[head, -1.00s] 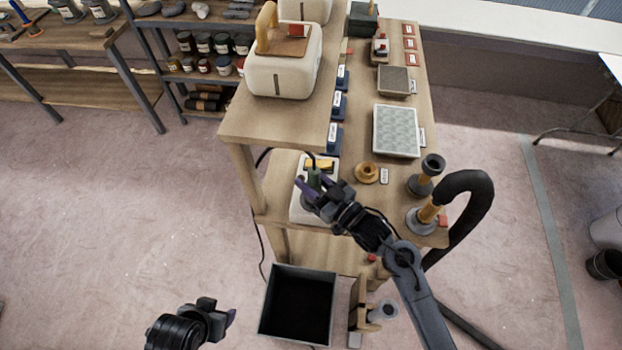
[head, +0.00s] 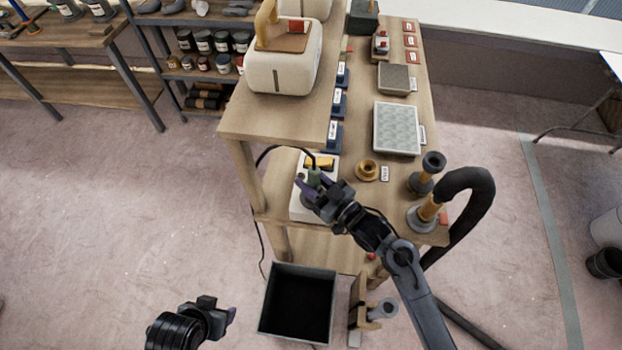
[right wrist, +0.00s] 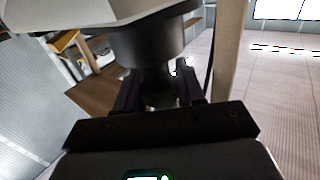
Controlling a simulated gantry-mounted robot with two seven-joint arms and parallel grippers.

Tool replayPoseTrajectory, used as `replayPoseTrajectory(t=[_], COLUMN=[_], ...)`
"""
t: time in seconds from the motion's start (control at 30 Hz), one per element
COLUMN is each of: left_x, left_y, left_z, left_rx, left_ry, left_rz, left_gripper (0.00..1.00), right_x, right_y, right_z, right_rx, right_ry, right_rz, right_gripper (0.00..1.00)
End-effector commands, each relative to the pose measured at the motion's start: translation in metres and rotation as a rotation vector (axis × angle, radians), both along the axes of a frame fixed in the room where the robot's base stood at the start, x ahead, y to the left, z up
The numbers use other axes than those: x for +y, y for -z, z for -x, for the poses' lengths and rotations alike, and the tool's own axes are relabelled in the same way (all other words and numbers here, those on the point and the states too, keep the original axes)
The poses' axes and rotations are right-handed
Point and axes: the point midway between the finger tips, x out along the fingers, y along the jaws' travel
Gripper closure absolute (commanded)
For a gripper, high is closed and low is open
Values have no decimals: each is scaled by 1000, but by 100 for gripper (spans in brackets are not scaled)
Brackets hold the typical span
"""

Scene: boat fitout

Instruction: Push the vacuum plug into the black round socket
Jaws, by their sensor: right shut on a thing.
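My right gripper (head: 313,188) is shut on the vacuum plug, a dark green piece (head: 314,177) with a black cable rising from its top. It is over the white unit (head: 301,212) at the shelf's left edge. In the right wrist view the fingers (right wrist: 160,92) close around a dark body, under a wide black round part (right wrist: 148,45). The black round socket is mostly hidden by the gripper in the head view; I cannot tell how deep the plug sits. My left gripper (head: 222,312) is low at the front, away from the unit; its finger gap is unclear.
A yellow block (head: 319,162) sits on the white unit behind the plug. A brass flanged ring (head: 367,170) and a black hose (head: 478,184) are to the right. An upper shelf (head: 270,130) stands close behind and left. A dark open bin (head: 298,265) is below.

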Motion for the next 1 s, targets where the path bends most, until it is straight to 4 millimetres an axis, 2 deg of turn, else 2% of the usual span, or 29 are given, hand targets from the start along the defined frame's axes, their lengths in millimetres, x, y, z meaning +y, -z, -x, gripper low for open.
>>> replayPoseTrajectory(t=[1.0], left_x=[3], left_y=[15], left_z=[0], left_rx=[-1], left_ry=[8], left_rz=[-12], left_gripper=[42], right_x=[0], right_y=[26], right_z=[0], right_rx=[0], right_ry=[0], right_rz=[0], right_gripper=[93])
